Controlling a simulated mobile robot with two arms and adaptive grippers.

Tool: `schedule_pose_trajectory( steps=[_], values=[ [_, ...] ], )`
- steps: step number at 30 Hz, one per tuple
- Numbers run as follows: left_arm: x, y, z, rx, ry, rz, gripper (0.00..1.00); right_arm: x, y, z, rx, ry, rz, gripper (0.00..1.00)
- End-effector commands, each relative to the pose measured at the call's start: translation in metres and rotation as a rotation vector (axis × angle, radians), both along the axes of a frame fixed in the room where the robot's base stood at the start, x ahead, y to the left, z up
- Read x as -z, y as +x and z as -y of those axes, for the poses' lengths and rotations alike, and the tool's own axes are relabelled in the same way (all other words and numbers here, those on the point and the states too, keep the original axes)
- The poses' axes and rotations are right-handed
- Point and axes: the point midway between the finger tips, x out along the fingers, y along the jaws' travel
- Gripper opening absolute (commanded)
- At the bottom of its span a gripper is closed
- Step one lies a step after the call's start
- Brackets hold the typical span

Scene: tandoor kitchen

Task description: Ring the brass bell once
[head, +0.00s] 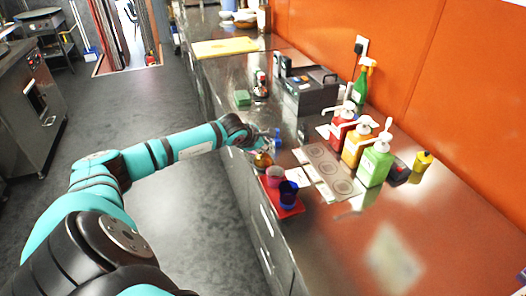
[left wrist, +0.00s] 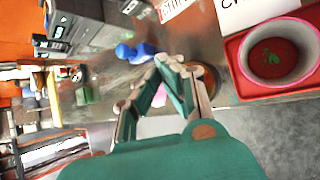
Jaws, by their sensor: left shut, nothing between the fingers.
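The brass bell (head: 263,160) stands near the counter's front edge, just behind the red tray. In the left wrist view a rounded brownish thing (left wrist: 207,80), likely the bell, is partly hidden behind my fingers. My left gripper (head: 265,142) is over the counter edge, close to the bell and slightly beyond it. In the left wrist view its fingertips (left wrist: 161,64) come together with nothing held. Whether it touches the bell I cannot tell. My right gripper is in neither view.
A red tray (head: 296,211) holds a pink cup (head: 275,175) and a dark blue cup (head: 289,194). A small blue object (head: 277,138) is beside the gripper. Pump bottles (head: 375,163) and a dark machine (head: 310,92) stand further back. The near right counter is mostly clear.

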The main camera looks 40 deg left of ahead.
Motion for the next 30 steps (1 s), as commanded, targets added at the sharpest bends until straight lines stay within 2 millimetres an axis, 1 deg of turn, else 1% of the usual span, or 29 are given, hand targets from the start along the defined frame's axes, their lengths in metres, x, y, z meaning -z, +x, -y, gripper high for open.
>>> schedule_pose_trajectory(
  steps=[30],
  values=[
    [0.008,0.000,0.000,0.000,0.000,0.000,0.00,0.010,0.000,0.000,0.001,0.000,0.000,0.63]
  ],
)
